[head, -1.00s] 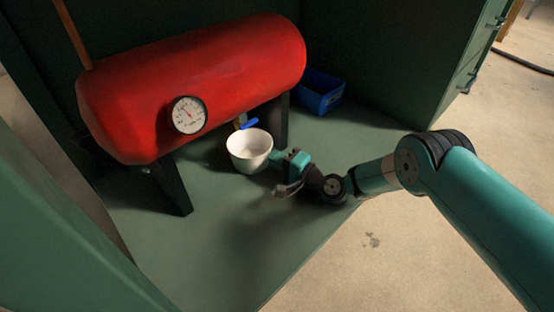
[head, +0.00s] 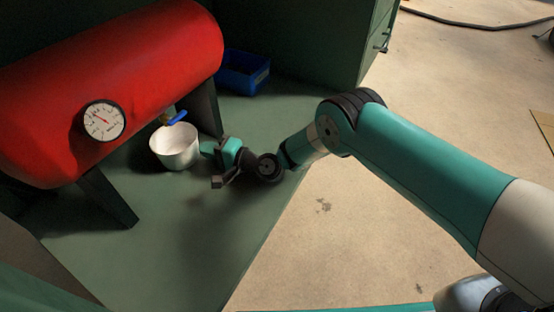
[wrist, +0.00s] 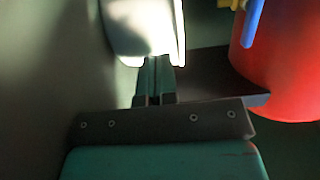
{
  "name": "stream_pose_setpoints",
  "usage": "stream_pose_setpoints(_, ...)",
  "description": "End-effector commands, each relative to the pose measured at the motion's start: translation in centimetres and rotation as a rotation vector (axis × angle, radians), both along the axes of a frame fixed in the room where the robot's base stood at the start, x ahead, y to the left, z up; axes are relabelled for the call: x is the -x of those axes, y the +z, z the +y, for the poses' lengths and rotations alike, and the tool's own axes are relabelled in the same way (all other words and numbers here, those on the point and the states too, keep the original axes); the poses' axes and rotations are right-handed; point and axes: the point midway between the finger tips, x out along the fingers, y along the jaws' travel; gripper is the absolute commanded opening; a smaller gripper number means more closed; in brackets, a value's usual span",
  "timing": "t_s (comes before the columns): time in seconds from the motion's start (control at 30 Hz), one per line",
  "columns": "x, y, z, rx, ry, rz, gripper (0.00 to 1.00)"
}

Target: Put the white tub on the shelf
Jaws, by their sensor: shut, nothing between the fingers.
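The white tub (head: 175,153) stands open and upright on the green floor, below the tap of the red tank. My gripper (head: 208,148) is just to the right of the tub, low and pointing at its side. In the wrist view the shut fingers (wrist: 155,78) come up to the edge of the tub (wrist: 142,28), with nothing between them. They look touching or nearly so; I cannot tell which. I cannot tell which surface is the shelf.
The red tank (head: 110,75) with its gauge (head: 104,120) stands on dark legs behind the tub. A blue tap handle (head: 176,117) is just above the tub. A blue bin (head: 243,72) sits farther back. The green floor (head: 205,240) in front is clear.

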Motion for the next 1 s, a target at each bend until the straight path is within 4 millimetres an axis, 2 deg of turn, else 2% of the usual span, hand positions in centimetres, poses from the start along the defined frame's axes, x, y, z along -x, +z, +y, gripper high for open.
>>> stream_pose_setpoints(0.1, -0.5, 0.1, -1.8, -0.001, 0.005, 0.003, 0.0)
stream_pose_setpoints(0.2, 0.6, 0.7, -4.3, 0.002, 0.004, 0.009, 0.0)
stream_pose_setpoints(0.43, 2.9, 0.7, -9.6, 0.0, 0.008, 0.008, 0.0)
stream_pose_setpoints(1.0, 5.0, 0.9, -15.1, 0.0, 0.009, 0.001, 0.0)
